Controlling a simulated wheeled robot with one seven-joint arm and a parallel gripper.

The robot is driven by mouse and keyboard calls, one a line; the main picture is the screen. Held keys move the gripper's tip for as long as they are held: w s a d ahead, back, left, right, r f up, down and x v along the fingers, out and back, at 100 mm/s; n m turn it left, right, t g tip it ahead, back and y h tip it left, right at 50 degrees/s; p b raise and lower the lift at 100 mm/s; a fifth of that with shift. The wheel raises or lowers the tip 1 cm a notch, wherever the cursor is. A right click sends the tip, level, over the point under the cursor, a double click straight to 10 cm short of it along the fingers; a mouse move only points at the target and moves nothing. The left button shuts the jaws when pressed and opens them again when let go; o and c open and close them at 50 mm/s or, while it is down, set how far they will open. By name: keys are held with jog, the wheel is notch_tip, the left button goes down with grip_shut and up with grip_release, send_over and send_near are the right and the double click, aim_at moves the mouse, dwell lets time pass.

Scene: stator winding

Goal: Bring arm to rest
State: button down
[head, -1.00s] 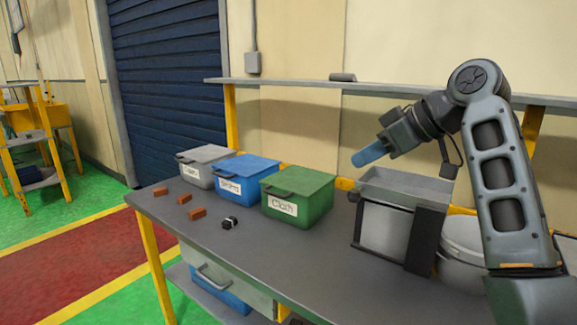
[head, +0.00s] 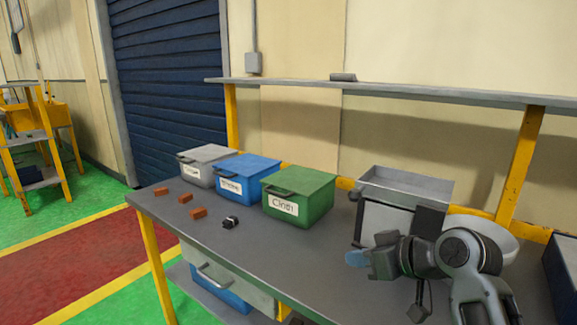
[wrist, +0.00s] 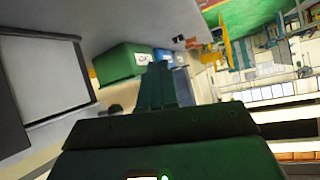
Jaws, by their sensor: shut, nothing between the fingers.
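My arm is folded low at the right of the head view, in front of the bench's right part. My gripper (head: 357,258) has blue fingers that point left, and they are shut with nothing between them. In the wrist view my gripper (wrist: 165,68) shows its fingers together, with the green bin (wrist: 120,64) beyond them to the left. In the head view the gripper is to the right of and below the green bin (head: 299,196) labelled "Cloth", apart from it.
A blue bin (head: 243,178) and a grey bin (head: 207,166) stand left of the green one. Several orange blocks (head: 184,198) and a small black part (head: 231,222) lie on the bench (head: 270,255). An open grey box (head: 408,187) and a white bowl (head: 485,232) stand behind my arm.

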jog(key=shift+m+t+h, duration=0.5)
jog(key=shift+m, duration=0.4)
jog(key=s+f, duration=0.1)
jog(key=f, duration=0.1)
jog(key=s+f, duration=0.3)
jog(key=f, duration=0.1)
jog(key=shift+s+d+f, duration=0.2)
jog(key=shift+s+f, duration=0.05)
jog(key=shift+s, duration=0.15)
jog(key=s+d+f+m+t+h, duration=0.15)
jog(key=s+f, duration=0.35)
jog(key=s, duration=0.5)
jog(key=s+d+f+m+t+h, duration=0.1)
jog(key=s+d+f+m+h, duration=0.3)
jog(key=s, duration=0.7)
jog(key=s+r, duration=0.4)
jog(key=s, duration=0.4)
jog(key=s+d+r+n+t, duration=0.1)
jog(key=s+r, duration=0.3)
jog(key=s, duration=0.4)
jog(key=s+r+t, duration=0.1)
jog(key=s+r, duration=0.3)
jog(key=s, duration=0.4)
jog(key=shift+s+d+h, duration=0.3)
jog(key=shift+s+h, duration=0.05)
jog(key=shift+s, duration=0.05)
jog(key=shift+t, duration=0.25)
